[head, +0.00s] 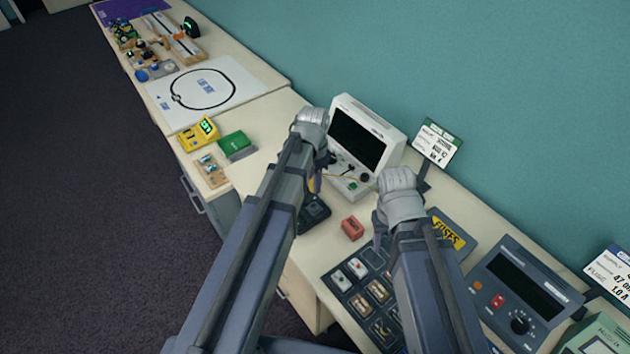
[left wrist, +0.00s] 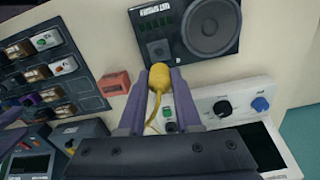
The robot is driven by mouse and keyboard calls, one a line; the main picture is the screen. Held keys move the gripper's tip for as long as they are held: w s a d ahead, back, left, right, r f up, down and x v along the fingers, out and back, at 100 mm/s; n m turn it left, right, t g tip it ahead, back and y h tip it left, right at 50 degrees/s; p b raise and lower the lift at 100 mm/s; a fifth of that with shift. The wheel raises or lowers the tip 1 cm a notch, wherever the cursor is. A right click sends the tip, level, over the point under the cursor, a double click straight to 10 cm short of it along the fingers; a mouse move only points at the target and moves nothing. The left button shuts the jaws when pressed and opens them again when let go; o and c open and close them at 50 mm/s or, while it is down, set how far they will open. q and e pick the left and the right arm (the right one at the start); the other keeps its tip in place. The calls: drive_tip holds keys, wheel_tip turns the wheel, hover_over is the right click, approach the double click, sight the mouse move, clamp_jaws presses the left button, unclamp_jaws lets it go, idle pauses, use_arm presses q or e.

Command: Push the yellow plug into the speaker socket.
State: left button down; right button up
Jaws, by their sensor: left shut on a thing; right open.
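The yellow plug (left wrist: 151,73) is held between the fingertips of my left gripper (left wrist: 158,78), and its yellow cord trails back between the fingers. The plug also shows as a small yellow patch in the head view (head: 314,185), under my left gripper (head: 313,172). The dark test speaker (left wrist: 177,14) lies just past the plug, with its socket (left wrist: 158,49) facing up beside the round grille. The plug appears just short of the socket in the picture; the height gap cannot be told. In the head view the speaker (head: 316,213) is partly behind my left arm. My right gripper (head: 379,232) is open and empty.
A white oscilloscope (head: 366,118) stands behind my left gripper. A red block (head: 352,228) and the fuse tray (head: 339,287) lie to the right of the speaker. A dark power supply (head: 483,268) stands farther right. Pale bench surface is bare around the speaker.

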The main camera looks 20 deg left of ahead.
use_arm(q)
drive_tip(key=shift+d+f+b, duration=0.15)
drive_tip(key=shift+f+b, duration=0.35)
wheel_tip(320, 180, down, 6)
drive_tip(key=b, duration=0.5)
drive_tip(key=shift+b, duration=0.35)
use_arm(e)
wheel_tip(320, 180, down, 7)
drive_tip(key=shift+d+r, duration=0.1)
use_arm(q)
drive_tip(key=shift+f+b, duration=0.85)
drive_tip(key=shift+b, duration=0.05)
use_arm(e)
drive_tip(key=shift+f, duration=0.95)
use_arm(q)
drive_tip(key=shift+c, duration=0.2)
unclamp_jaws()
idle(0.5)
drive_tip(key=shift+r, duration=0.15)
use_arm(e)
drive_tip(key=shift+r, duration=0.1)
use_arm(q)
drive_tip(key=shift+r+p, duration=3.95)
drive_tip(key=shift+p, duration=0.15)
use_arm(e)
wheel_tip(320, 180, up, 8)
use_arm(q)
drive_tip(key=shift+s, duration=0.1)
